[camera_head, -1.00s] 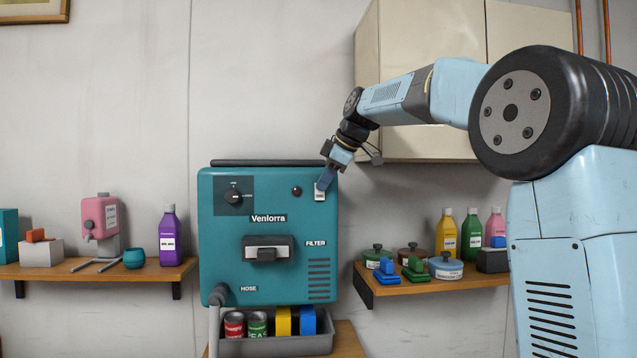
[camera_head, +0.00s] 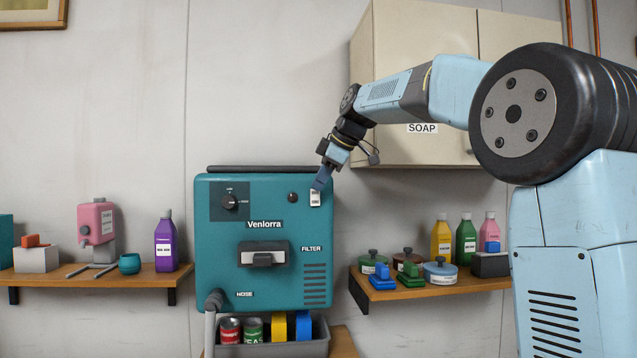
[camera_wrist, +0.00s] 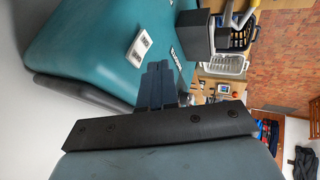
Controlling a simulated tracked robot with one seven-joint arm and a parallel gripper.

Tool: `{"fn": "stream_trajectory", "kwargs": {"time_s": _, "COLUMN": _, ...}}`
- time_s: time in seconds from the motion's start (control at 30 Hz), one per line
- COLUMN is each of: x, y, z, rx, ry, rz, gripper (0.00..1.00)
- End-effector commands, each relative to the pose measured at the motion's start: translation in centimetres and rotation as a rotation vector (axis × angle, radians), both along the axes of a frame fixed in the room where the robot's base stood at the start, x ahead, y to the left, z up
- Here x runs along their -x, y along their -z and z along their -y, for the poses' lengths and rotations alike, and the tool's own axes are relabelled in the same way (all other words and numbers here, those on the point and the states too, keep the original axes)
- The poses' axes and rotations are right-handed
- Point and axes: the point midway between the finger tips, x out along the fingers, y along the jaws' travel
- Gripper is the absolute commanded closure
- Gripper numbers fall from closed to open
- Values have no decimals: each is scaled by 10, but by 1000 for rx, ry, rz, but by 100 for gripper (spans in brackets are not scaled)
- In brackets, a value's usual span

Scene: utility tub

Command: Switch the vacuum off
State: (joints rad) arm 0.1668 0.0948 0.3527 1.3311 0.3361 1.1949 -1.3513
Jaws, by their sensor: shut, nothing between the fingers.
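The vacuum (camera_head: 225,275) is a teal box marked Venlorra, mounted at the wall. A small white switch plate (camera_head: 315,199) sits near its upper right corner; it also shows in the wrist view (camera_wrist: 139,43). I cannot tell which way the switch is set. A round dark knob (camera_head: 292,197) and a black dial (camera_head: 230,201) are to its left. My gripper (camera_head: 318,185) is shut and empty, its tips just above the plate in the head view. In the wrist view my gripper's fingers (camera_wrist: 157,80) appear beside the plate, not covering it.
A dark filter handle (camera_head: 262,259) juts from the vacuum's front. A grey hose (camera_head: 211,320) hangs at its lower left. A cream cabinet (camera_head: 400,95) hangs close behind my arm. Shelves with bottles (camera_head: 442,238) and pots flank the vacuum. A grey bin (camera_head: 285,346) stands below.

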Motion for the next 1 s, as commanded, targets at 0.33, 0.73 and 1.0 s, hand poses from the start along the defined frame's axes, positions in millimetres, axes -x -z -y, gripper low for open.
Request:
{"fn": "stream_trajectory", "kwargs": {"time_s": 0.33, "x": 20, "y": -36, "z": 15, "rx": 0, "ry": -2, "rz": 2, "gripper": 100}}
{"fn": "stream_trajectory", "kwargs": {"time_s": 0.73, "x": 36, "y": -84, "z": 35, "rx": 0, "ry": -5, "rz": 0, "gripper": 100}}
{"fn": "stream_trajectory", "kwargs": {"time_s": 1.0, "x": 38, "y": -89, "z": 37, "rx": 0, "ry": -7, "rz": -1, "gripper": 100}}
